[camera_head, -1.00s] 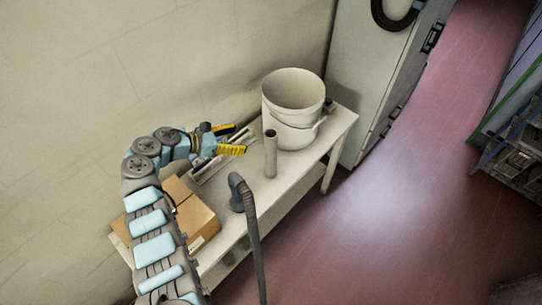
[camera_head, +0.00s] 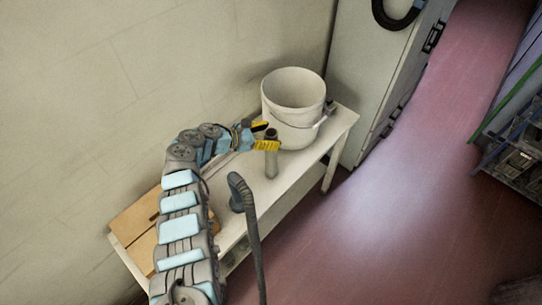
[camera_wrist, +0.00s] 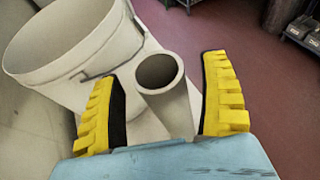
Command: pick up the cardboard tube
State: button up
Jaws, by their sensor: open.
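The cardboard tube (camera_head: 271,163) is a grey-beige hollow cylinder standing upright on the white table, in front of the white bucket. In the head view my gripper (camera_head: 266,136) is at the tube's upper part, and one yellow finger covers some of it. In the wrist view the tube (camera_wrist: 168,95) shows its open top end between the two yellow fingers of my gripper (camera_wrist: 163,98). The fingers are open, with a gap on each side of the tube. The tube's lower end is hidden in the wrist view by the gripper body.
The white bucket (camera_head: 293,99) stands close behind the tube and also fills the upper left of the wrist view (camera_wrist: 65,45). A dark hose (camera_head: 249,215) rises at the table's front edge. A cardboard box (camera_head: 136,229) lies at the near left. A cabinet (camera_head: 357,75) stands beyond the table.

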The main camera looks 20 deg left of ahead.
jog(key=shift+w+d+f, duration=0.1)
jog(key=shift+w+d, duration=0.1)
jog(key=shift+d, duration=0.05)
jog(key=shift+c, duration=0.4)
jog(key=c, duration=1.2)
